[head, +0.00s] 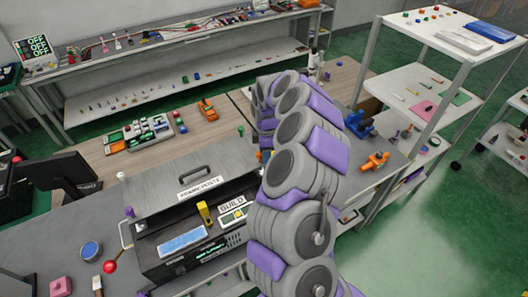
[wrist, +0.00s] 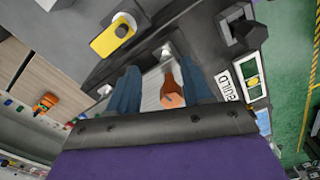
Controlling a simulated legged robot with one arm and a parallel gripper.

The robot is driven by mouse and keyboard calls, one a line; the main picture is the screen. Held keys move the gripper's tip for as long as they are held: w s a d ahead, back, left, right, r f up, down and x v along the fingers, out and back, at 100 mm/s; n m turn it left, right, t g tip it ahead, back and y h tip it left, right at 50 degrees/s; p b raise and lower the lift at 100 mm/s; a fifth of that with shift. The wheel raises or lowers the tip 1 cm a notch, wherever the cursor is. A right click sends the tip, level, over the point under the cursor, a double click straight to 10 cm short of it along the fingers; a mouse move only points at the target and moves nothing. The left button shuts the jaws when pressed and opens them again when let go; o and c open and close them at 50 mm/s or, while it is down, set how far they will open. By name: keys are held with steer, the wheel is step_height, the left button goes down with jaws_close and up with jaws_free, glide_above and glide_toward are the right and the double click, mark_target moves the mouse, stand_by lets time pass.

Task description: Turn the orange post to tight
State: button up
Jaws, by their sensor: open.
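The orange post (wrist: 173,97) shows in the wrist view, standing out from a light plate on the dark fixture. My gripper (wrist: 160,78) is open, with one blue-grey finger on each side of the post. I see no clear contact between the fingers and the post. In the head view my arm hides the gripper and most of the area around it, so I cannot make out the post there. No tight mark is readable.
A red-knobbed lever (head: 110,267) is at left. Orange (head: 375,161) and blue (head: 359,123) fixtures stand right of my arm.

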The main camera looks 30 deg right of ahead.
mark_target(257, 154)
steer(key=a, duration=0.2)
steer(key=shift+a+r, duration=0.1)
steer(key=shift+a, duration=0.3)
steer(key=shift+c, duration=1)
steer(key=shift+a, duration=0.35)
steer(key=shift+c, duration=0.8)
steer(key=shift+w, duration=0.1)
steer(key=shift+c, duration=0.7)
steer(key=shift+d, duration=0.1)
steer(key=shift+c, duration=0.8)
steer(key=shift+d, duration=0.85)
jaws_close()
steer(key=shift+a, duration=0.2)
